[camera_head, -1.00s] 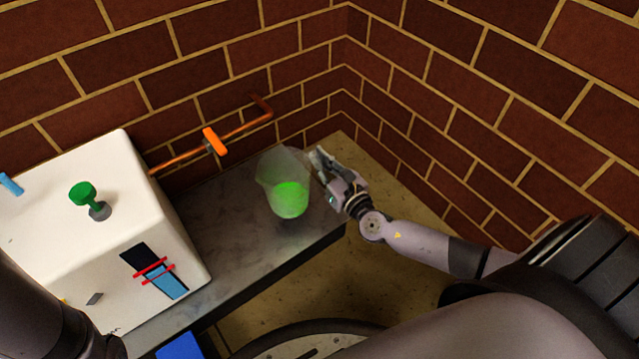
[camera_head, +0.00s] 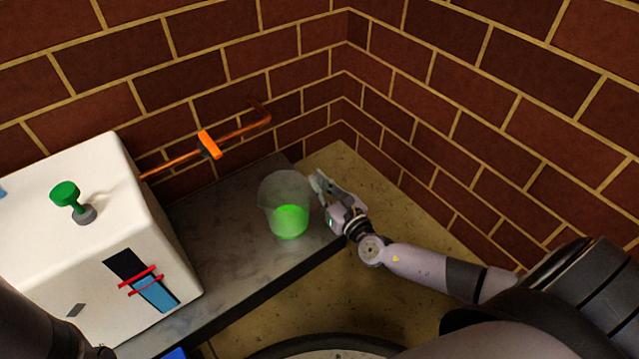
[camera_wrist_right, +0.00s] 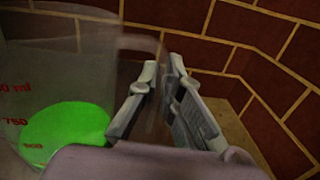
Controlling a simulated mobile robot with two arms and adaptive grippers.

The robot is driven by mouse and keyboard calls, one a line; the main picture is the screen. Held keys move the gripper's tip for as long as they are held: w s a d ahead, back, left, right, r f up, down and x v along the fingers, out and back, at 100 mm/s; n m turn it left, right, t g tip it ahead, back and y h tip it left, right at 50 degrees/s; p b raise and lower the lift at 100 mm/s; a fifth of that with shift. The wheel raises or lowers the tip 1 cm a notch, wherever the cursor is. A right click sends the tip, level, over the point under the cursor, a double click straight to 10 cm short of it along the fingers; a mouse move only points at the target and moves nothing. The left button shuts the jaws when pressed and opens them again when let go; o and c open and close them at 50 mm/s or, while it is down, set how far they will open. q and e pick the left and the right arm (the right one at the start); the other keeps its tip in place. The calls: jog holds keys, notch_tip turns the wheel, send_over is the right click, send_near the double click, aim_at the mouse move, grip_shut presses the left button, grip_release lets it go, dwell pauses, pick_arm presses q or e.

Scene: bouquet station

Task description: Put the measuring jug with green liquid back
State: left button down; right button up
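The measuring jug (camera_head: 283,190) is clear, with bright green liquid (camera_head: 291,221) in its lower part. It is upright at the right end of the grey counter (camera_head: 240,230); I cannot tell whether its base touches the counter. My right gripper (camera_head: 319,185) is at the jug's right side, shut on its clear handle. In the right wrist view the jug (camera_wrist_right: 45,70), with red markings, fills the left side, and its handle runs between the fingers (camera_wrist_right: 162,85). My left gripper is not in view; only a dark part of my left arm shows at the lower left.
A white machine (camera_head: 80,230) with a green knob (camera_head: 65,194) stands left on the counter. An orange pipe with a valve handle (camera_head: 209,145) runs along the brick wall behind. Brick walls (camera_head: 440,100) meet in the corner behind the jug. Counter between machine and jug is clear.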

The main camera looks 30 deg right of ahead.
jog(key=o, duration=0.5)
jog(key=shift+r+p, duration=0.2)
jog(key=shift+p, duration=0.1)
jog(key=s+p, duration=0.1)
jog(key=s, duration=0.3)
jog(key=s+p, duration=0.1)
jog(key=s, duration=0.3)
jog(key=s+p, duration=0.1)
jog(key=s, duration=0.3)
jog(key=shift+d+p, duration=0.4)
